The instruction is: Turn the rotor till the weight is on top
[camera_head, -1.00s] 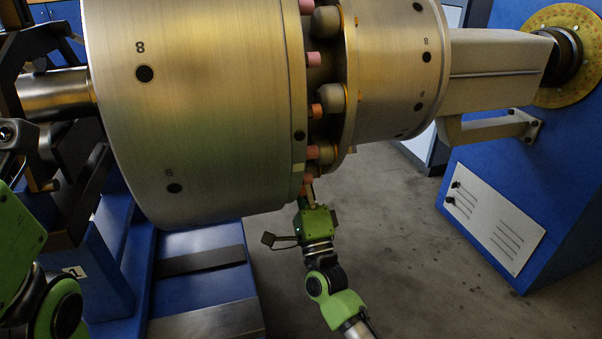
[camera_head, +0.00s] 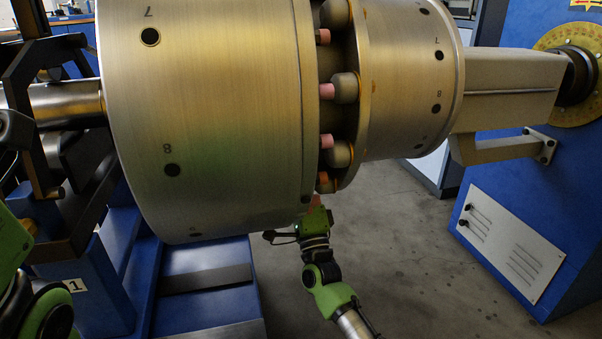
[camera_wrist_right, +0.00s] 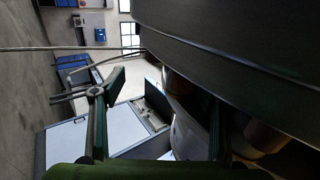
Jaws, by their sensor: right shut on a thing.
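The rotor (camera_head: 225,120) is a large brushed-metal drum lying level, with hole marks 7 and 8 on its near face. A ring of pink pegs (camera_head: 327,141) and rounded grey studs (camera_head: 345,88) sits between it and a smaller drum (camera_head: 405,80). I cannot make out a weight. My right gripper (camera_head: 315,212) is below the drum's right rim, shut on a pinkish peg (camera_head: 315,201) that it partly hides. In the right wrist view the drum's dark underside (camera_wrist_right: 250,55) is close above the fingers. Part of my left arm shows at the left edge; its gripper does not show.
A shaft (camera_head: 65,102) and black support stand left of the drum. A blue base (camera_head: 200,270) is below it. A blue housing (camera_head: 520,220) with a yellow graduated disc (camera_head: 575,118) stands at the right. The grey floor (camera_head: 400,250) between them is open.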

